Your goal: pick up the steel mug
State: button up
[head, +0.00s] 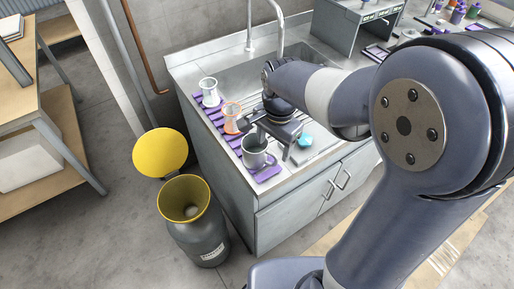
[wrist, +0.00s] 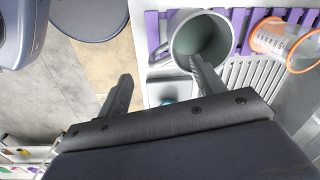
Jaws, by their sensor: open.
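The steel mug (head: 254,157) stands upright on a purple slatted strip near the front left corner of the sink unit. In the wrist view the mug (wrist: 183,27) is at the top centre, its grey-green inside showing and its handle on the left side. My gripper (head: 271,146) is open at the mug, pointing down from above. In the wrist view my gripper (wrist: 161,70) has one finger overlapping the mug's rim and the other out to the left. I cannot tell whether the finger touches the mug. Nothing is held between the fingers.
An orange-rimmed beaker (head: 231,118) and a clear flask (head: 210,93) stand behind the mug on the purple strips. A teal item (head: 306,141) lies right of my gripper. The sink and tap (head: 279,35) are behind. A yellow-rimmed bin (head: 186,201) stands on the floor at left.

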aim_at(272, 154)
jog(key=shift+w+a+f+p, duration=0.1)
jog(key=shift+f+p, duration=0.05)
jog(key=shift+f, duration=1.15)
jog(key=shift+w+a+f+p, duration=0.1)
jog(key=shift+w+f+p, duration=0.1)
jog(key=shift+f, duration=1.15)
jog(key=shift+w+f+p, duration=0.1)
jog(key=shift+f+p, duration=0.05)
jog(key=shift+f, duration=1.15)
jog(key=c, duration=1.3)
jog(key=shift+r, duration=0.15)
jog(key=shift+r+b, duration=0.35)
jog(key=shift+r, duration=4.55)
